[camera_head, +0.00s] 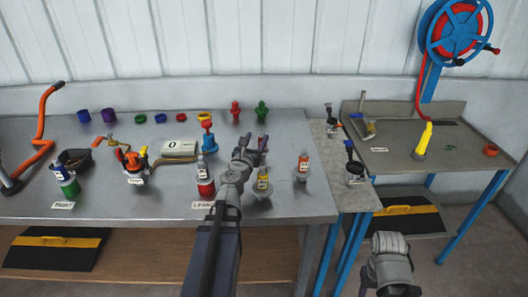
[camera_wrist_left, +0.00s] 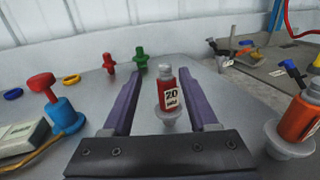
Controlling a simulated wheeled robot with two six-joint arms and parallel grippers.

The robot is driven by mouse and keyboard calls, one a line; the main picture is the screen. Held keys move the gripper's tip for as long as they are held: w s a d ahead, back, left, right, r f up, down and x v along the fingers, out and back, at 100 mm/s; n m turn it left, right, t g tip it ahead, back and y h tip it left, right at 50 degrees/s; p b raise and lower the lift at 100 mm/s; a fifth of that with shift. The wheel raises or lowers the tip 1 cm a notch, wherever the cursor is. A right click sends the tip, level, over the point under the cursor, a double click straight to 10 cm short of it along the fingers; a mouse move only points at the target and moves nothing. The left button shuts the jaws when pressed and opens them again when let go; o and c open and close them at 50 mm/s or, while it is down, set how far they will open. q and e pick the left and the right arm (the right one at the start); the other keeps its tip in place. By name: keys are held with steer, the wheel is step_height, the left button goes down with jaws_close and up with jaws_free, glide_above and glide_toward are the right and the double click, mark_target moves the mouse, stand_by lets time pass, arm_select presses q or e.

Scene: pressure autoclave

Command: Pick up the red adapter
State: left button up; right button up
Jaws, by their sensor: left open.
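A red fitting (camera_head: 235,109), which looks like the red adapter, stands upright near the back of the grey workbench (camera_head: 120,200), left of a matching green fitting (camera_head: 262,110). In the left wrist view the red fitting (camera_wrist_left: 109,63) is beyond the left finger, with the green one (camera_wrist_left: 140,59) beside it. My left gripper (camera_head: 254,143) reaches over the bench, in front of both fittings and apart from them. Its purple fingers (camera_wrist_left: 160,95) are spread with nothing held. A small red labelled bottle (camera_wrist_left: 167,92) shows between them in the wrist view. My right gripper's fingers are out of view.
A blue piece with a red knob (camera_head: 207,137) stands left of my left gripper. Coloured rings and a grey meter (camera_head: 180,149) lie left. A side table (camera_head: 435,160) stands right.

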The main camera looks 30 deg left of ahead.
arm_select(q)
steer(key=shift+x, duration=1.5)
steer(key=x, duration=0.3)
steer(key=f+x, duration=0.1)
steer(key=x, duration=0.1)
steer(key=shift+d+b, duration=0.35)
steer(key=shift+d, duration=0.05)
jaws_close()
